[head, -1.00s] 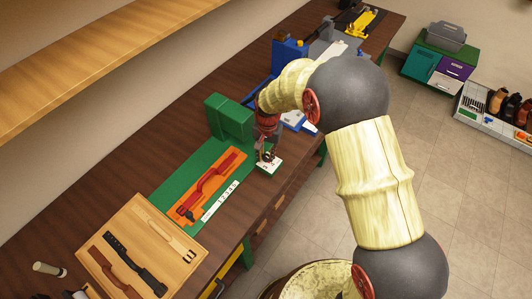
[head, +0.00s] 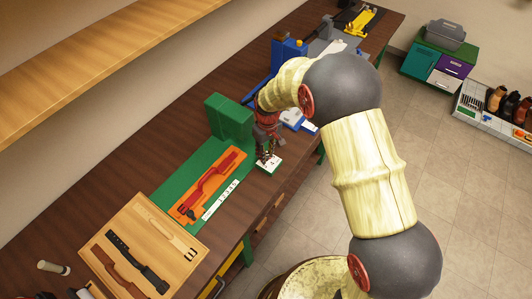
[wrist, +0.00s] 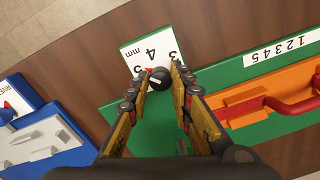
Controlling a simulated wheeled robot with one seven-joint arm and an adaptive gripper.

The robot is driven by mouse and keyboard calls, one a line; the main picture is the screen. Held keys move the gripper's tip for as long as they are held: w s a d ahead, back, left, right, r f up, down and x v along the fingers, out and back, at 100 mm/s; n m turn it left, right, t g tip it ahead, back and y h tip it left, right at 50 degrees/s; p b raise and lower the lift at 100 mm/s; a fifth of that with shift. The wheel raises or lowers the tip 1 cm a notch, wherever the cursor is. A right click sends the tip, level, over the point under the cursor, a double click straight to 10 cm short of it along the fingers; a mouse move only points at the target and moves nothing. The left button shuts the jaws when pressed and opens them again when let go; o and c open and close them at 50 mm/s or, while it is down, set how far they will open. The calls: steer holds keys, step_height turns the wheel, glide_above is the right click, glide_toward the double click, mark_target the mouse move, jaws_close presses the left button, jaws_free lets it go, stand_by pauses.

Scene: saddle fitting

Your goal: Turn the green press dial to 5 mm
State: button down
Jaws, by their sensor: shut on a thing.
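The green press (head: 228,118) stands on the workbench, with its green base plate running toward the front left. Its dial is a small black knob (wrist: 159,79) with a light pointer mark, in front of a white scale card (wrist: 147,52) reading 3, 4 and 5 mm. The 4 is in the middle of the card, nearest straight out from the knob. A small red mark shows beside the knob; the exact setting is hard to read. My gripper (wrist: 155,77) is shut on the knob, one finger on each side. In the head view my gripper (head: 266,158) hides the knob.
An orange fixture with a red strap (head: 208,186) lies on the green plate beside a white number strip (head: 220,200). A wooden tray (head: 140,225) with straps stands front left. A blue station (wrist: 40,135) is on the other side. Open floor lies right of the bench.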

steer(key=shift+n, duration=1.5)
steer(key=c, duration=1.6)
jaws_free()
step_height(320, 180, up, 12)
steer(key=shift+w+d+r, duration=0.1)
steer(key=shift+w, duration=0.05)
